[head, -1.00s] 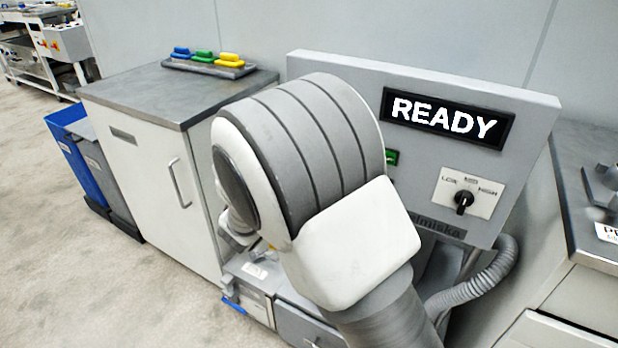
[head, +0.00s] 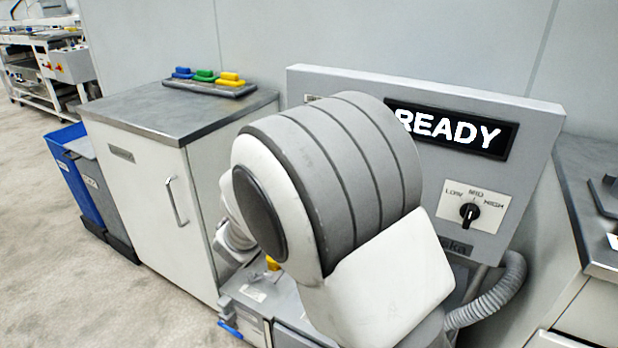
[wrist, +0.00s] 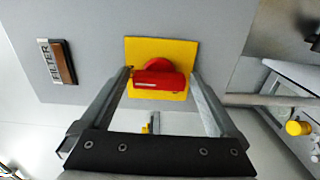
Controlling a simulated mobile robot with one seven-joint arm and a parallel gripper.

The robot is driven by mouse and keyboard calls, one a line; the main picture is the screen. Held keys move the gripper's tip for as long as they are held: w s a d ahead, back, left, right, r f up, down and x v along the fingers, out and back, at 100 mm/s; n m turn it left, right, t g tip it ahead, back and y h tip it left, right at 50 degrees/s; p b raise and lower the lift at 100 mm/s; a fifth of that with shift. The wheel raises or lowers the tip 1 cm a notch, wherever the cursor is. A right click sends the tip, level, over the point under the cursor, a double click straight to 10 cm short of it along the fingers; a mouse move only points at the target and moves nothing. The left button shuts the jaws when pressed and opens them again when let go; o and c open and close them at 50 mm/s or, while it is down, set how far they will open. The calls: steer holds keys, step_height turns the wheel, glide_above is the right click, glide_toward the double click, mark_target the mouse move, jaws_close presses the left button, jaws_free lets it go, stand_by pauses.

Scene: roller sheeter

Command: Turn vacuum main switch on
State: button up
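The vacuum main switch (wrist: 160,80) is a red rotary knob on a yellow square plate (wrist: 146,47), near the middle of the wrist view. Its red handle lies roughly crosswise in that view. My gripper (wrist: 161,73) is open, with one finger on each side of the handle. The fingertips are close to the handle's ends; I cannot tell whether they touch it. In the head view my arm hides the switch and my gripper.
The grey panel (head: 545,125) has a READY display (head: 455,129) and a LOW/MID/HIGH dial (head: 469,212). A FILTER gauge (wrist: 57,62) sits left of the switch. A cabinet (head: 150,185) stands left, and a grey hose (head: 495,300) hangs below the panel.

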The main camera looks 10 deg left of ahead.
steer(key=p+v, duration=0.3)
steer(key=v, duration=1.4)
steer(key=shift+s, duration=0.2)
steer(key=shift+a, duration=0.1)
steer(key=d+r+m+g+h, duration=0.1)
steer(key=d+m+g+h, duration=0.3)
steer(key=d, duration=0.7)
steer(key=d+r+m+g, duration=0.2)
steer(key=d+g, duration=0.3)
steer(key=d, duration=0.5)
steer(key=s+d+m+g+y, duration=0.4)
steer(key=s+d+m+y, duration=0.35)
steer(key=s+d, duration=0.4)
step_height(320, 180, up, 24)
steer(key=s+a+t+y+p, duration=0.1)
steer(key=y+p, duration=0.1)
steer(key=p, duration=1.9)
steer(key=shift+s+t, duration=0.15)
steer(key=shift+t, duration=0.15)
